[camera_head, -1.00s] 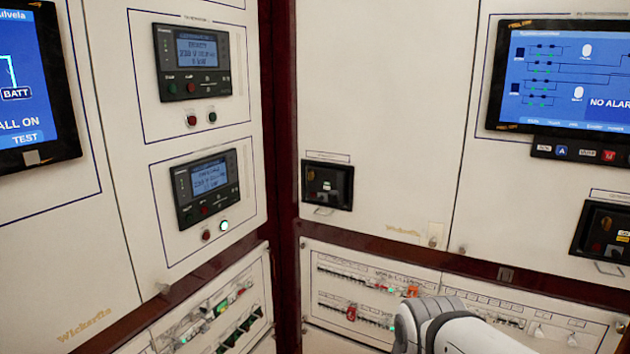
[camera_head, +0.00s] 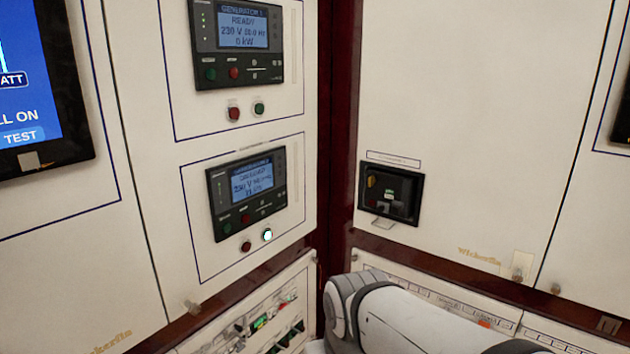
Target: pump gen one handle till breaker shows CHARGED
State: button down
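A black breaker unit (camera_head: 391,193) is set in the white panel right of the dark corner post. It has a yellow part at its left, a small green-white indicator too small to read, and a pale loop-shaped handle (camera_head: 383,224) at its lower edge. I cannot tell from its label whether this is the gen one breaker. My arm's white and grey link comes in at the lower right, below the breaker and apart from it in the picture. My gripper is not in view.
The upper controller (camera_head: 238,42) reads GENERATOR 1, READY, 230 V. The lower controller (camera_head: 249,191) is blurred; a lit button (camera_head: 267,235) sits under it. Rows of small breakers (camera_head: 270,325) run along the lower left panel. A blue screen (camera_head: 38,90) is at far left.

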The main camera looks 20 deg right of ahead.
aim_at(399, 206)
jog(key=z, duration=0.1)
jog(key=i, duration=1)
jog(key=z, duration=0.55)
